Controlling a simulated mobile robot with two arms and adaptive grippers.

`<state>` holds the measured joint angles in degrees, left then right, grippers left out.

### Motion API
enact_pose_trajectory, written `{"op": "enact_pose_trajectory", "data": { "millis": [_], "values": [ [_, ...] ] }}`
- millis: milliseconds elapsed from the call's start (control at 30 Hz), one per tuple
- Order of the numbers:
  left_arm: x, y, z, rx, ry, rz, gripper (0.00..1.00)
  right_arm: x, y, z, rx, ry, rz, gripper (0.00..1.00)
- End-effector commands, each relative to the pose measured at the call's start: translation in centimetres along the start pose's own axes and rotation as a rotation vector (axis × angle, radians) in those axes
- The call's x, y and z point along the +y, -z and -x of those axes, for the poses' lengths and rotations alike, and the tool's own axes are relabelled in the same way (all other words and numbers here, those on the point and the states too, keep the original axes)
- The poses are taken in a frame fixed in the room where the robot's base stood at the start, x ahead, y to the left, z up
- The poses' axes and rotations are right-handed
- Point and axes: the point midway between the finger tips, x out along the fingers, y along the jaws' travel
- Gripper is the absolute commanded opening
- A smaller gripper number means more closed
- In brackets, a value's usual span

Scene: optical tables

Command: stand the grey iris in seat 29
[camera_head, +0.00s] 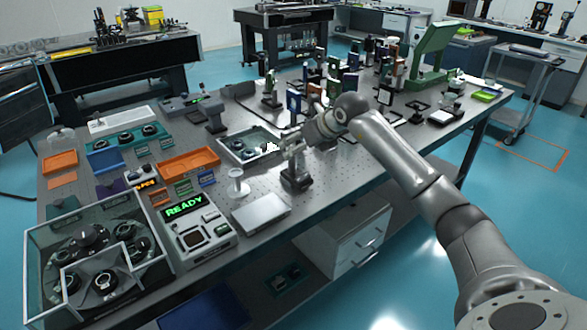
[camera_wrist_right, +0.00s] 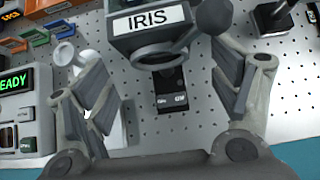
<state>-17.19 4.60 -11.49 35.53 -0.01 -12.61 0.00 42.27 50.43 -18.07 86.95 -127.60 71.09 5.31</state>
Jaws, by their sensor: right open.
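The iris (camera_wrist_right: 155,46) is a grey block with a white IRIS label and a round dark opening below it. It shows at the top of the right wrist view. My right gripper (camera_wrist_right: 160,80) is open, with a finger on either side below the iris; I cannot tell whether either touches it. A dark base with small labels (camera_wrist_right: 170,100) shows beneath. In the head view my right gripper (camera_head: 291,146) is above a dark post and base (camera_head: 297,182) on the perforated table. Seat 29 cannot be made out. My left gripper is not in view.
A white round-topped stand (camera_head: 237,183) and a silver box (camera_head: 261,214) are left of the dark post. The READY instrument (camera_head: 200,237) is farther left. A tray with dark round parts (camera_head: 231,141) lies behind. Several optics crowd the back right.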

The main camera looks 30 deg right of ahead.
Motion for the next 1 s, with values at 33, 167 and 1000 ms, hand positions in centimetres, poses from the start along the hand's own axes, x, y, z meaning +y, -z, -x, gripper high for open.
{"op": "enact_pose_trajectory", "data": {
  "millis": [33, 167, 1000],
  "values": [
    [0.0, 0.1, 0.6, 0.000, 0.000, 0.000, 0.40, 0.1, -0.4, -0.6, 0.001, -0.003, -0.003, 0.82],
    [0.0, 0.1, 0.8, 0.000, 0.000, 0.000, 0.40, 0.0, -0.4, -2.3, 0.001, -0.002, -0.002, 0.82],
    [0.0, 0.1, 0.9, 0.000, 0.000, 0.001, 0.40, -0.1, -0.3, -3.3, 0.000, -0.001, 0.001, 0.22]
  ]
}}
